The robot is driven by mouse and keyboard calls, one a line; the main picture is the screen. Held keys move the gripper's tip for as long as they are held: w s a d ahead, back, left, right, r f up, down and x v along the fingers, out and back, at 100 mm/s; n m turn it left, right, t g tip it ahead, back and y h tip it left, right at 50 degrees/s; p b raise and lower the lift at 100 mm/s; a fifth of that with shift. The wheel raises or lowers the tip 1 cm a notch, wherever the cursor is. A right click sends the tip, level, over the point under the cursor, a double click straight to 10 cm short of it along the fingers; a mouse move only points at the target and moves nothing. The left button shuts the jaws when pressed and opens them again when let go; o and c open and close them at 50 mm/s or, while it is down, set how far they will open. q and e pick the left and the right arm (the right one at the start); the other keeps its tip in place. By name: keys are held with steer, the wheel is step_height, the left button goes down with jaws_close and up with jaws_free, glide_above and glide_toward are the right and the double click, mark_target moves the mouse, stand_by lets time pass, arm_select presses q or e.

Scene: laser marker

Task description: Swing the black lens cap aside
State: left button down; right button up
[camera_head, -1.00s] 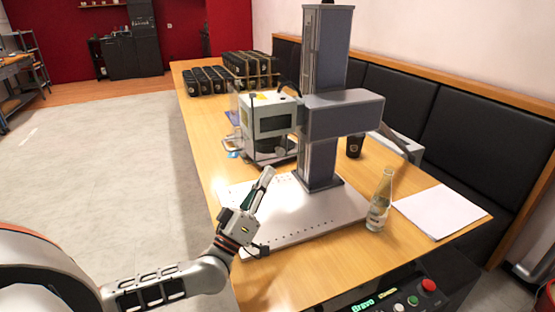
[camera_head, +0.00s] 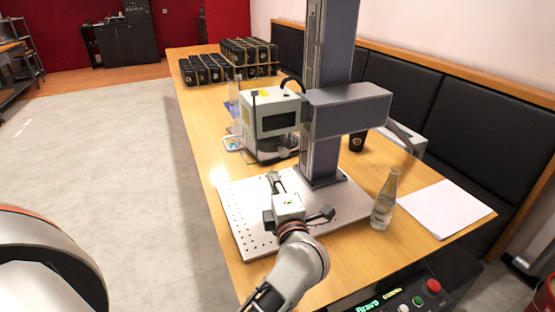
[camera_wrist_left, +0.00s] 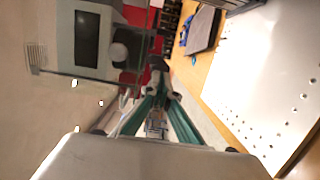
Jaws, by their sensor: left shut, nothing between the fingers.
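The laser marker's light-grey head (camera_head: 272,115) has a dark window on its front and is carried by the grey column (camera_head: 323,150). A dark round part (camera_head: 286,143) shows under the head; I cannot tell clearly whether it is the lens cap. In the left wrist view the head (camera_wrist_left: 88,38) is at upper left, with a dark round part (camera_wrist_left: 118,52) beside it. My left gripper (camera_head: 273,178) is shut and empty, over the perforated plate, in front of and below the head. Its teal fingers (camera_wrist_left: 158,82) meet in the wrist view. My right gripper is not in view.
The perforated metal plate (camera_head: 238,212) lies under my left gripper. A glass bottle (camera_head: 383,205) and white paper (camera_head: 440,208) are on the right. A black cup (camera_head: 357,142) stands behind the column. Several black items (camera_head: 248,55) stand at the table's far end.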

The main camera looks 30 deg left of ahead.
arm_select(q)
steer(key=w+a, duration=0.4)
steer(key=w, duration=0.6)
steer(key=shift+w+a+b, duration=0.15)
steer(key=shift+w+b, duration=0.1)
steer(key=shift+b, duration=0.1)
